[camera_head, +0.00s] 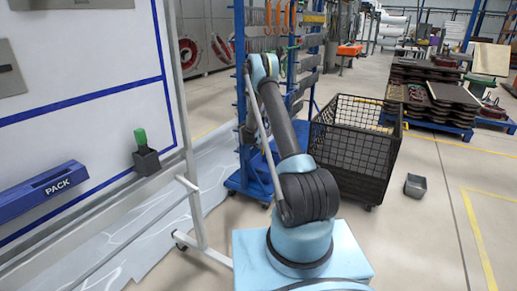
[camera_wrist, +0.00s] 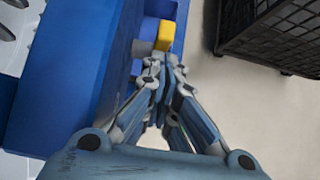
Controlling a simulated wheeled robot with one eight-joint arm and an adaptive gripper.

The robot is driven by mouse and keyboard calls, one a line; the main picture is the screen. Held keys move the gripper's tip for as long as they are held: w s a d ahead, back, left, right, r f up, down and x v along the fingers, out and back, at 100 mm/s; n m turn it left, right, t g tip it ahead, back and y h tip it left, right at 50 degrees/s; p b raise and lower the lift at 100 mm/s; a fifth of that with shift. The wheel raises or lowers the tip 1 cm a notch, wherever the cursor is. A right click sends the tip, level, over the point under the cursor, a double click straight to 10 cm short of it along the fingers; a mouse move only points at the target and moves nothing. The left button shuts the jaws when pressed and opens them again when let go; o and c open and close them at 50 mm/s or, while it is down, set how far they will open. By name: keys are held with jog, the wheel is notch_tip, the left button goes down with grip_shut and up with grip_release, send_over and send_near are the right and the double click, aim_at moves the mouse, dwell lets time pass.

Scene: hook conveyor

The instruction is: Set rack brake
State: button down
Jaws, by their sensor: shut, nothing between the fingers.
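The blue rack (camera_head: 238,95) stands on a blue wheeled base in the middle of the head view. In the wrist view its blue frame (camera_wrist: 75,70) fills the left part. A yellow block-like piece (camera_wrist: 165,35), perhaps the brake lever, sits at the rack's edge beside a grey round part (camera_wrist: 141,48). My gripper (camera_wrist: 160,66) is shut and empty. Its fingertips are just below the yellow piece in the picture; I cannot tell whether they touch it. I cannot make out the gripper in the head view.
A black mesh crate (camera_head: 352,150) on wheels stands right of the rack and also shows in the wrist view (camera_wrist: 285,35). A white board (camera_head: 85,60) on a wheeled frame stands at left. A small grey bin (camera_head: 415,186) lies on open floor at right.

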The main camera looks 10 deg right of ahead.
jog(key=shift+r, duration=0.1)
jog(key=shift+w+d+r+g+y, duration=0.2)
jog(key=shift+g+y, duration=0.1)
jog(key=shift+g, duration=0.2)
jog(key=shift+g+y, duration=0.5)
jog(key=shift+g, duration=0.1)
jog(key=shift+w+d+r, duration=0.25)
jog(key=shift+w+d, duration=0.15)
jog(key=shift+w, duration=0.2)
jog(key=shift+w+d+r, duration=0.25)
jog(key=shift+w+d, duration=0.2)
jog(key=shift+w, duration=0.1)
jog(key=shift+w+d+r, duration=0.25)
jog(key=shift+w+d, duration=0.15)
jog(key=shift+w, duration=0.2)
jog(key=shift+w+d, duration=0.1)
